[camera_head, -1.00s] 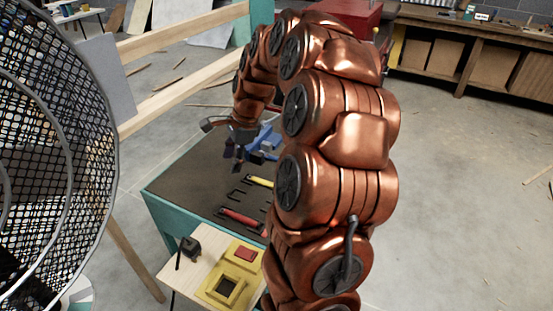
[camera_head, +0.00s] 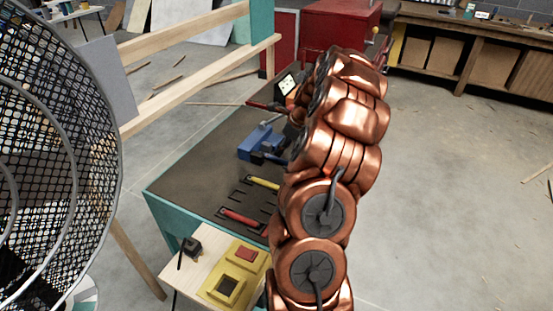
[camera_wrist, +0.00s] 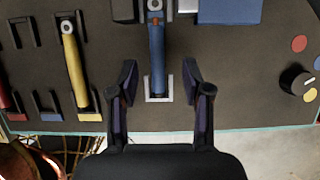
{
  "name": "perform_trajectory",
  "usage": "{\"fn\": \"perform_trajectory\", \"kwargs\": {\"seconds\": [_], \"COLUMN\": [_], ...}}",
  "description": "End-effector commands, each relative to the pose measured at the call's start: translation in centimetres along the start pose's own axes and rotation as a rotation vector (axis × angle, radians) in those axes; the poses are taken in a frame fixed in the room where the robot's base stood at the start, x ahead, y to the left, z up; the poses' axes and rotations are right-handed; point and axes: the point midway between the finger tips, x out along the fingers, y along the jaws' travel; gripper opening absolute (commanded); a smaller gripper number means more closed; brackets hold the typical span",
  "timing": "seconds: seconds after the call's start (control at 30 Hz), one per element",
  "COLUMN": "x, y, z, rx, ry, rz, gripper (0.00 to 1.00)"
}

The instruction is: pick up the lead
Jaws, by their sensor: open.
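In the wrist view, a slim blue handled piece (camera_wrist: 157,50) with a metal eye lies lengthwise on the dark bench top, its near end in a pale bracket (camera_wrist: 158,92). I cannot tell for sure whether it is the lead. My gripper (camera_wrist: 160,84) is open and empty, one finger on each side of the blue piece's near end, with gaps on both sides. Similar yellow (camera_wrist: 75,65) and red (camera_wrist: 8,105) pieces lie to the left. In the head view, my arm hides most of my gripper; the yellow (camera_head: 262,183) and red (camera_head: 243,218) pieces show.
A blue block-shaped device (camera_head: 262,142) stands on the bench (camera_head: 190,180). In the wrist view, a black knob (camera_wrist: 297,82) and round red and yellow buttons are at right. A yellow box (camera_head: 235,275) is in front; a large fan (camera_head: 60,150) stands left.

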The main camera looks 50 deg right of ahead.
Motion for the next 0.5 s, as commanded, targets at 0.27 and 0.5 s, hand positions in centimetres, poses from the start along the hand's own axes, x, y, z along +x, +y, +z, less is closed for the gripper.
{"fn": "perform_trajectory", "kwargs": {"seconds": [0.27,0.5], "x": [2.9,4.9], "y": [0.6,0.4], "z": [0.2,0.1], "rx": [-0.002,-0.002], "ry": [0.003,0.000], "rz": [0.004,-0.001], "gripper": [0.49,0.49]}}
